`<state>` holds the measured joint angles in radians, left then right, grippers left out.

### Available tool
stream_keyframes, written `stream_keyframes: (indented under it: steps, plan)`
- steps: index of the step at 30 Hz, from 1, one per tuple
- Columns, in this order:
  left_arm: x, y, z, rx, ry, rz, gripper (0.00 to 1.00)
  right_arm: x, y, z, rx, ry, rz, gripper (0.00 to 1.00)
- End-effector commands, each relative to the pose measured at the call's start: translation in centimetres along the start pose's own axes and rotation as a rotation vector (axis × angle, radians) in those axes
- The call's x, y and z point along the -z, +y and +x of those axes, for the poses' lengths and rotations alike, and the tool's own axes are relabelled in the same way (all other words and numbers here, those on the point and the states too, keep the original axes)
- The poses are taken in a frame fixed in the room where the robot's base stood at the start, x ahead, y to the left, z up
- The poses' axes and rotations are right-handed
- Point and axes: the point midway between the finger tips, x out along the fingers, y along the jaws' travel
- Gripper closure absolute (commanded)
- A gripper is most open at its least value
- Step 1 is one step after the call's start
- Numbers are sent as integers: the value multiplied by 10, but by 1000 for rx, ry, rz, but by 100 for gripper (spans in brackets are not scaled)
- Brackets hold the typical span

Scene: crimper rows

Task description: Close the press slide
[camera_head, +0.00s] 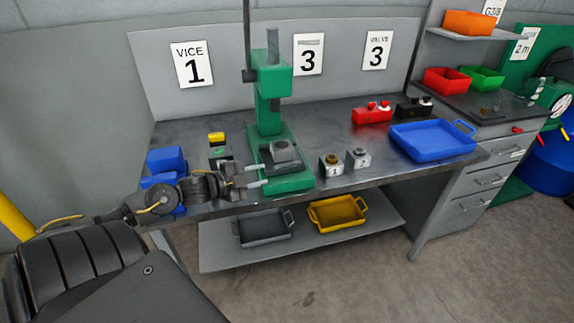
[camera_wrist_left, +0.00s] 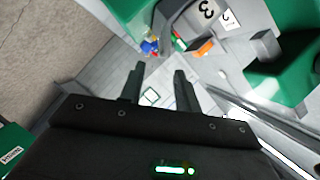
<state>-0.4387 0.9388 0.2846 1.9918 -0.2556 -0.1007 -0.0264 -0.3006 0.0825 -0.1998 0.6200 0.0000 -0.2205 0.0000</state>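The green press (camera_head: 272,92) stands upright on the workbench, with a tall column and a green base. Its slide, a dark grey block (camera_head: 281,152), sits on the base below the press head. My left gripper (camera_head: 260,176) is at the front left of the base, fingers pointing right, just short of or beside the slide. In the left wrist view, its two fingers (camera_wrist_left: 159,82) are apart with nothing between them. Green press parts (camera_wrist_left: 290,75) show there at the right. Whether a finger touches the slide or base cannot be told. My right gripper is not in view.
A blue vice (camera_head: 166,160) and a small yellow-topped device (camera_head: 217,147) are left of the press. Two small numbered blocks (camera_head: 331,164) stand right of it. A blue tray (camera_head: 432,141) lies further right. The bench front edge (camera_head: 370,181) runs below the gripper.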

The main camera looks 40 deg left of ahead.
Motion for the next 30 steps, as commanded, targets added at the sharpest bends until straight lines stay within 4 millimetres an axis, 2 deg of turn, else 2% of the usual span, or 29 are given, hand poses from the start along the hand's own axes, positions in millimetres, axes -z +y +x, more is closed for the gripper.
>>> stream_keyframes:
  steps: [3,11,30]
  plan:
    - [5,-11,0,-1,35,29,67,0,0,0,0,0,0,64]
    - [6,-13,8,2,39,30,67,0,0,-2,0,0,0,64]
    - [10,-13,97,1,37,28,67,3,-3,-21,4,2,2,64]
